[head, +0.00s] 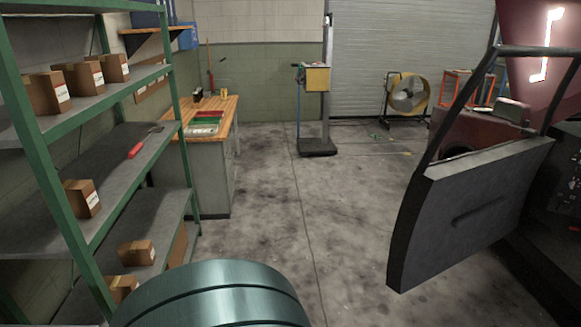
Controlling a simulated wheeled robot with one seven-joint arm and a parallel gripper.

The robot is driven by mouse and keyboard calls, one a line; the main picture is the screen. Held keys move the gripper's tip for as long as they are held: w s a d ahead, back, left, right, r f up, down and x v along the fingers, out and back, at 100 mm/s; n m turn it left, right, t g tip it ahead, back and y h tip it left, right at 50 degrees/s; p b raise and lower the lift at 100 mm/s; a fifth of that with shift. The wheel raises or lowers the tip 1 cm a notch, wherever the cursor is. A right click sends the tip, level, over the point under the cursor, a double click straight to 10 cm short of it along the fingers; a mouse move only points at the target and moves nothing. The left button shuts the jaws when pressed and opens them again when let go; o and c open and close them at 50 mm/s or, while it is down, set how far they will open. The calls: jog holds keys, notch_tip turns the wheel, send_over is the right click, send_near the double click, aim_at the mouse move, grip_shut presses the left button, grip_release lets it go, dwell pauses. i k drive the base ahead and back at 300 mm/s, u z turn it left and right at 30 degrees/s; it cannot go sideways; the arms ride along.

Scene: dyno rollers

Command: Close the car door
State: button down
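The car door (465,205) stands open on the right of the head view. Its dark grey panel, with a recessed handle (485,210), faces me, and a thin black window frame (455,110) rises above it. The car (530,40) is dark red and is cut off by the right picture edge. The door's free edge points toward the middle of the floor, and its lower edge is clear of the floor. The latch and the door opening are mostly hidden or out of frame. My gripper is not in view.
Green-framed shelves (55,205) with cardboard boxes (82,198) line the left. A wooden-topped workbench (215,115) stands behind them. A grey post with a yellow box (317,79) and a yellow fan (408,93) stand at the back. The middle floor (310,210) is clear.

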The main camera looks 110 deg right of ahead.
aim_at(453, 209)
jog(key=z, duration=4.65)
jog(key=i, duration=1.65)
jog(key=z, duration=0.6)
